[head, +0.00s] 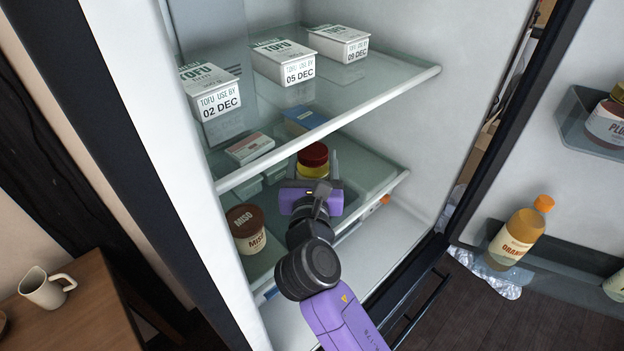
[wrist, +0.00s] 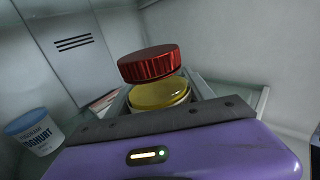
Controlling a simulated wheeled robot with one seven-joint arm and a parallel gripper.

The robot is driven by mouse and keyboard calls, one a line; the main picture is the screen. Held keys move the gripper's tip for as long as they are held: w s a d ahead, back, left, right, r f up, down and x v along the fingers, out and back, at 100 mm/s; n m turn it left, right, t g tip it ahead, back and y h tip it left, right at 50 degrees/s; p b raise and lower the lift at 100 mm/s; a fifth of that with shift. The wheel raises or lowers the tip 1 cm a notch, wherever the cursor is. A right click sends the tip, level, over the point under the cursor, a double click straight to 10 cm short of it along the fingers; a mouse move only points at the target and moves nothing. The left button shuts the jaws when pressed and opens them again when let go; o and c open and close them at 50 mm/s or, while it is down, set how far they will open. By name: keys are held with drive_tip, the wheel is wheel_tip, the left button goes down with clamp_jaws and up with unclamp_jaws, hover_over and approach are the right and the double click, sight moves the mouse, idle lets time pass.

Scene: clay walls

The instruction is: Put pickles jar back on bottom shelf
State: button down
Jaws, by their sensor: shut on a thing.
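A jar with a red lid (head: 313,155) and a yellow body, which I take as the pickles jar, is between the fingers of my gripper (head: 316,172), inside the open fridge. My gripper is shut on it. The wrist view shows the red lid (wrist: 150,63) and the yellow part below it, just beyond my purple gripper body. No label is readable. The jar is over the lower glass shelf (head: 370,178), below the upper glass shelf (head: 400,80). The jar's base is hidden, so I cannot tell whether it touches the shelf.
A miso tub (head: 246,229) stands left of my gripper on the lower shelf. Small boxes (head: 250,148) lie behind it. Several tofu packs (head: 283,62) sit on the upper shelf. The wrist view shows a yoghurt tub (wrist: 35,132) at left. The open door holds bottles (head: 518,232) at right.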

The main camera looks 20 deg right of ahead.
wheel_tip(320, 180, down, 5)
drive_tip(key=shift+r+b, duration=0.1)
drive_tip(key=shift+b, duration=0.65)
drive_tip(key=shift+w+a, duration=0.1)
drive_tip(key=shift+w, duration=0.1)
drive_tip(key=shift+f, duration=0.25)
drive_tip(key=shift+c, duration=1.9)
unclamp_jaws()
drive_tip(key=shift+f, duration=0.1)
drive_tip(key=shift+s+a, duration=0.1)
drive_tip(key=shift+s, duration=0.05)
drive_tip(key=shift+v, duration=3.6)
